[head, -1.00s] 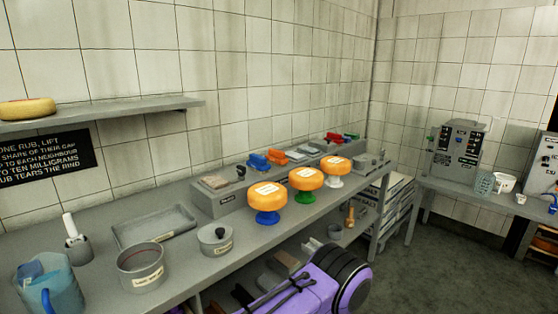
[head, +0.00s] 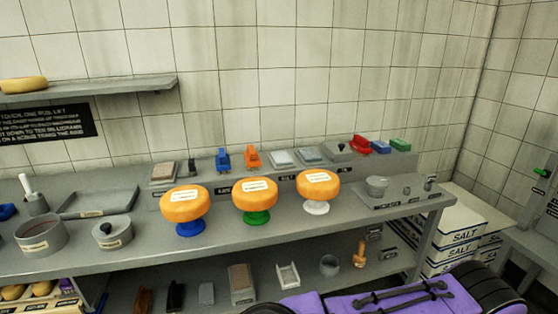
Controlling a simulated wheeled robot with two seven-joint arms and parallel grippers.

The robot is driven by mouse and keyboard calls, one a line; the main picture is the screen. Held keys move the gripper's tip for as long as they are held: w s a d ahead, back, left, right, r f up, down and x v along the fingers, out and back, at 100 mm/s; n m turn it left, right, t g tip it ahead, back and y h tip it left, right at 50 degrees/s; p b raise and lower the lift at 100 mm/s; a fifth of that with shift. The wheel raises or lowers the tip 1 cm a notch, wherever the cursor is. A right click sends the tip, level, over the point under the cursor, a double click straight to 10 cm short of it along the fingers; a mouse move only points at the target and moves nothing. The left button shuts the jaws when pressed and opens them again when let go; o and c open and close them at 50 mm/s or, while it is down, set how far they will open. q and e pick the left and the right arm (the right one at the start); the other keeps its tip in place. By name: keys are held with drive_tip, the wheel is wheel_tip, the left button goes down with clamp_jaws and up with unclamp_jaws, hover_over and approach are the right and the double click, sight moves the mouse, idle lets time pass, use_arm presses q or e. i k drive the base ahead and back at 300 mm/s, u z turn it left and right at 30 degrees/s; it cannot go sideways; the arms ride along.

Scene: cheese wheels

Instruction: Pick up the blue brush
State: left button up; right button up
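A blue brush-like item (head: 223,158) stands on the grey raised ledge at the back of the bench, just left of a similar orange one (head: 251,157). Another blue item (head: 381,147) lies farther right on the ledge, between a red item (head: 360,145) and a green one (head: 399,145). At this size I cannot tell for certain which blue item is the brush. Nothing holds either of them. Neither of my grippers shows in the head view.
Three orange cheese wheels stand in front of the ledge on blue (head: 190,229), green (head: 257,217) and white (head: 316,208) stands. A lidded pot (head: 112,235), round tin (head: 39,237) and tray (head: 98,202) are left. A lower shelf holds tools. Salt boxes (head: 457,230) are right.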

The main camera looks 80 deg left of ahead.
sight(222, 163)
drive_tip(key=i, duration=0.7)
drive_tip(key=u, duration=3)
